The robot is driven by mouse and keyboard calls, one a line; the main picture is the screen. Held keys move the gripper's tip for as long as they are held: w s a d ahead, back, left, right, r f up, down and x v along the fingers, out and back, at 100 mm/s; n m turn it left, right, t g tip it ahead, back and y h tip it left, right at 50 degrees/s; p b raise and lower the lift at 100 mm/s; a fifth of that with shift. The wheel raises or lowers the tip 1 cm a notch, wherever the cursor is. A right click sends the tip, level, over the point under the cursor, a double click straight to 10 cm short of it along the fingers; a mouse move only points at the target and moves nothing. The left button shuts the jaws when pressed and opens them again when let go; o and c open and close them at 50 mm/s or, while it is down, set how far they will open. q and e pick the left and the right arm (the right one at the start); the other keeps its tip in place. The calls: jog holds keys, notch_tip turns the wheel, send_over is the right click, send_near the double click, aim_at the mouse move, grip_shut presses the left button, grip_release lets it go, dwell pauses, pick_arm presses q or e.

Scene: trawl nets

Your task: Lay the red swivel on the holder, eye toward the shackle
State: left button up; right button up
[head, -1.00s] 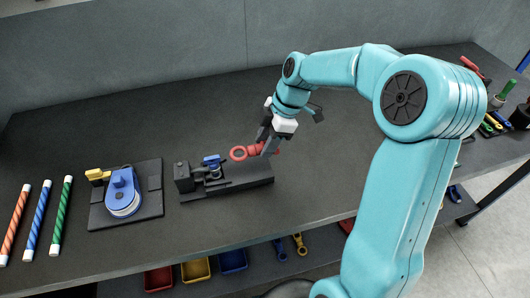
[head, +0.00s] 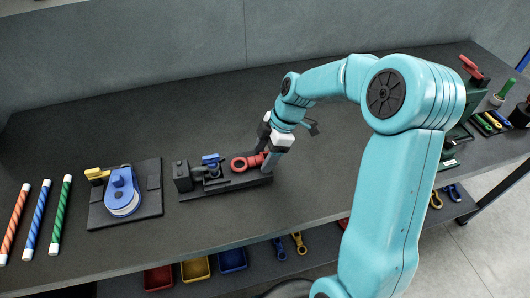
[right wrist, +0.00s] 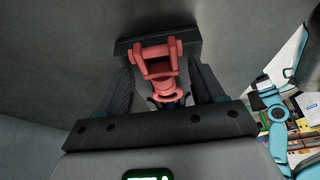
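The red swivel (head: 239,163) lies on the dark holder (head: 238,184), its ring eye pointing left toward the shackle (head: 207,173) with its blue pin (head: 210,159). My right gripper (head: 269,168) is at the swivel's right end, pointing down. In the right wrist view the swivel (right wrist: 158,62) sits between the two fingers of my right gripper (right wrist: 165,85), with a gap on each side, so the gripper is open. Its forked end is over the holder's end (right wrist: 188,46). The shackle is mostly hidden there. My left gripper is not in view.
A fixture with a blue reel (head: 123,190) stands left of the holder. Orange, blue and green striped rods (head: 40,218) lie at the far left. Bins and fittings (head: 195,269) sit on the shelf below. The bench behind the holder is clear.

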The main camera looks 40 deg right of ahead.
jog(key=v, duration=1.2)
jog(key=shift+s+r, duration=0.1)
jog(key=shift+s, duration=0.05)
dwell(0.3)
